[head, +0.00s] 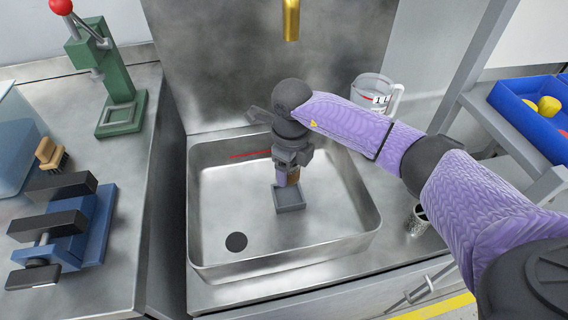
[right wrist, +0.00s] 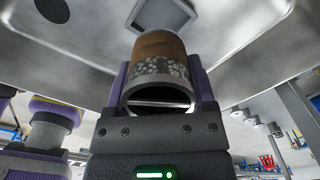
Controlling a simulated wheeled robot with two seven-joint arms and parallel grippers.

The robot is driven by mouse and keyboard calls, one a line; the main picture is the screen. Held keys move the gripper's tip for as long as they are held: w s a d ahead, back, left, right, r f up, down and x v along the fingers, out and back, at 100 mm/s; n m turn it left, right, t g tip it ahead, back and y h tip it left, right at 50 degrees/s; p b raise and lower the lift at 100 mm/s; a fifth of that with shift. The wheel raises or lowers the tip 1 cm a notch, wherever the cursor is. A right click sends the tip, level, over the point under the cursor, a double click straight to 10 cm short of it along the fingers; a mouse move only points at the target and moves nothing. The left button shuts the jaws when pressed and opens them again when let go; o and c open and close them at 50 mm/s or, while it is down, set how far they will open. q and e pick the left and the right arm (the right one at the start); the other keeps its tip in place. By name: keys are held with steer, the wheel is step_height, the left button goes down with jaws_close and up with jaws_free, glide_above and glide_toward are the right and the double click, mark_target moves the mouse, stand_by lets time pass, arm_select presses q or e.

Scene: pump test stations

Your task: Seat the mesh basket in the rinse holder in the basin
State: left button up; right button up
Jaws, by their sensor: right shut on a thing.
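The mesh basket (right wrist: 160,62) is a short cylinder with a brown band and a speckled, perforated band, its near end open and dark. My right gripper (head: 287,176) points down into the basin and is shut on it; in the head view only a brown bit of the basket (head: 294,177) shows between the fingers. The rinse holder (head: 290,207) is a grey square tray on the basin floor, directly below the gripper. It also shows beyond the basket in the wrist view (right wrist: 178,10). The basket appears to be just above the holder; contact cannot be told. My left gripper is not in view.
The steel basin (head: 215,262) has raised walls and a dark drain (head: 236,242). A brass spout (head: 291,18) hangs above. A second mesh cylinder (head: 417,222) and a measuring jug (head: 372,88) stand right of the basin. A green press (head: 120,90) and blue vise (head: 75,235) stand left.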

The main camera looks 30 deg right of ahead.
steer(key=shift+f+b, duration=0.3)
steer(key=shift+f, duration=0.15)
step_height(320, 180, down, 4)
steer(key=b, duration=0.3)
steer(key=shift+r, duration=0.1)
steer(key=shift+f, duration=0.25)
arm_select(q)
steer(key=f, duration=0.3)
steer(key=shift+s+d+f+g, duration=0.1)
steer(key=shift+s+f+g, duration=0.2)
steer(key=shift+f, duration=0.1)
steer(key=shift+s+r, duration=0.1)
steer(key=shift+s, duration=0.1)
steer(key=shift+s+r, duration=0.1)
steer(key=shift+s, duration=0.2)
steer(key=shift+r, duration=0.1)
arm_select(e)
steer(key=shift+r, duration=0.1)
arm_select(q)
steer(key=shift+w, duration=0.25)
